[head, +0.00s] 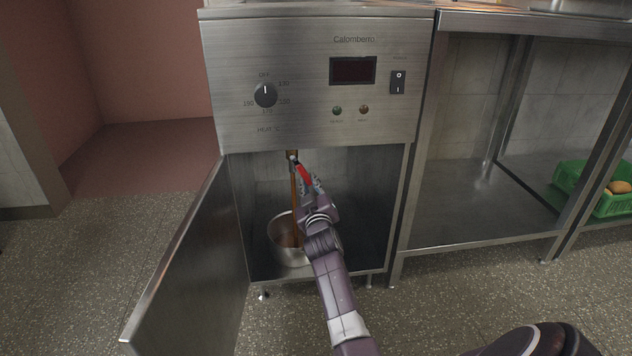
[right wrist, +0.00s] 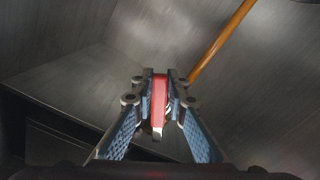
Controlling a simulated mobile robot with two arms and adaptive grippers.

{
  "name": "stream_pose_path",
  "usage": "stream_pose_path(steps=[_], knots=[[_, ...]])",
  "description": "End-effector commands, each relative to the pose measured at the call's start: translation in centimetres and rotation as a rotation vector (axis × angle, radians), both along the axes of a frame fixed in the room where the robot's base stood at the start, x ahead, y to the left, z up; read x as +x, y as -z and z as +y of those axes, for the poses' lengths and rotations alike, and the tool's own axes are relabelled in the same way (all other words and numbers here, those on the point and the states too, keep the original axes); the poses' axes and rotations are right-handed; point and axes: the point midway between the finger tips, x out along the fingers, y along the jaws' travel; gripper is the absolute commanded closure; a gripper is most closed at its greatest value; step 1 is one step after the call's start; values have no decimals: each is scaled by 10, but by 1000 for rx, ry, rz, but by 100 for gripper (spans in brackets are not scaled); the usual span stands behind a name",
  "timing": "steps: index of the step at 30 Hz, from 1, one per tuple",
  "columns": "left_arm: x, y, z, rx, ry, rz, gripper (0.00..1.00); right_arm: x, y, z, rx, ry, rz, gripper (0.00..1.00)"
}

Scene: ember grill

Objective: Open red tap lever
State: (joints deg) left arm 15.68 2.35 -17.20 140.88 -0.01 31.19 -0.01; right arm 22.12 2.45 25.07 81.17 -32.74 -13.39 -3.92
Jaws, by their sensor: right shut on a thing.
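The red tap lever (head: 303,173) slants down to the right from the tap (head: 292,156) inside the open cabinet under the fryer panel. My right gripper (head: 312,186) is shut on the lever's lower end. In the right wrist view the red lever (right wrist: 158,98) sits between the two fingers. A thin orange-brown stream (head: 294,195) runs from the tap down into the metal pot (head: 279,242). It also shows in the right wrist view (right wrist: 218,45). My arm hides part of the pot. My left gripper is not in view.
The cabinet door (head: 185,262) stands open to the left. The steel panel above has a heat knob (head: 265,95) and a power switch (head: 398,82). A green crate (head: 610,205) with brown items stands on the lower shelf at the right. The floor in front is clear.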

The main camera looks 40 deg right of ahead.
Motion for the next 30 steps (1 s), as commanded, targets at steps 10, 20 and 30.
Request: stream_pose_path(steps=[10, 20, 30], knots=[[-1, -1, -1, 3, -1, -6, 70, 10, 10, 17, 188, -1, -109, 100], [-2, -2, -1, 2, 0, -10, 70, 13, 11, 22, 250, 0, -147, 100], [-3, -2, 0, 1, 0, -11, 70, 13, 11, 23, 254, 0, -149, 100]])
